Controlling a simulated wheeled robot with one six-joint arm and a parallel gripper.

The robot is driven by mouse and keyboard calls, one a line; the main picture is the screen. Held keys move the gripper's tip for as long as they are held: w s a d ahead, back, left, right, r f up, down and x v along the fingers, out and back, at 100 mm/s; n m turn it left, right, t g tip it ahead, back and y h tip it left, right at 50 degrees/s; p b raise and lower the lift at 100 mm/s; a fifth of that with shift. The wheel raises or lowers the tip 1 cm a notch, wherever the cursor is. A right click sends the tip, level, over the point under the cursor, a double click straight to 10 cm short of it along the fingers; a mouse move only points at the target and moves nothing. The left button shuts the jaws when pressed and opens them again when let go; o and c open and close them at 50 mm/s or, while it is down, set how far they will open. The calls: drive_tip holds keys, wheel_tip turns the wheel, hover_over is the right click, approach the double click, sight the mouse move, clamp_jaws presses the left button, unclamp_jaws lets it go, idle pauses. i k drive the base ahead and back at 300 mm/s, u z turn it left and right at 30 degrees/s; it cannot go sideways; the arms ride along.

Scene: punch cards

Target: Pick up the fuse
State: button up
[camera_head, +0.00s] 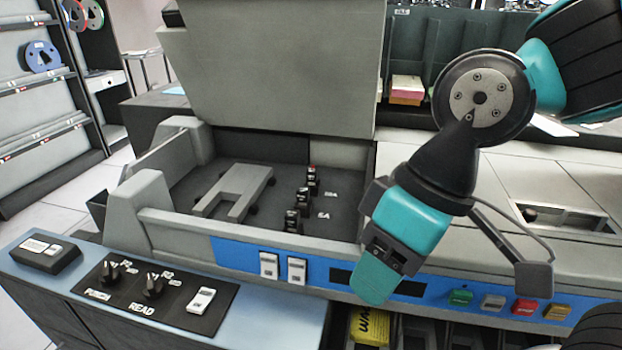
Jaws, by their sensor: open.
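Several small black fuse-like blocks stand in a row in the machine's open bay. The rear one (313,176) has a reddish top, the middle one (303,197) is behind the front one (293,220). Labels on the bay floor beside them read about 10A and 6A. I cannot tell which block is the task's fuse. My gripper (376,275) hangs to the right of and nearer than the blocks, in front of the machine's blue front strip. It is open, no object shows in it, and it is apart from the blocks.
The bay has a grey bracket (235,190), a raised lid (275,70) behind and a front wall with white switches (282,267). Coloured buttons (492,302) lie right. A knob panel (155,295) and a black box (44,252) are left. A yellow item (370,328) sits below.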

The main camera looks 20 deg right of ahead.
sight(312, 173)
drive_tip(key=u, duration=0.6)
drive_tip(key=k, duration=0.8)
drive_tip(key=u, duration=0.75)
drive_tip(key=k, duration=0.35)
drive_tip(key=u, duration=0.7)
drive_tip(key=i, duration=1)
drive_tip(key=z, duration=0.85)
drive_tip(key=i, duration=0.7)
drive_tip(key=z, duration=1.25)
drive_tip(key=i, duration=0.3)
drive_tip(key=z, duration=0.2)
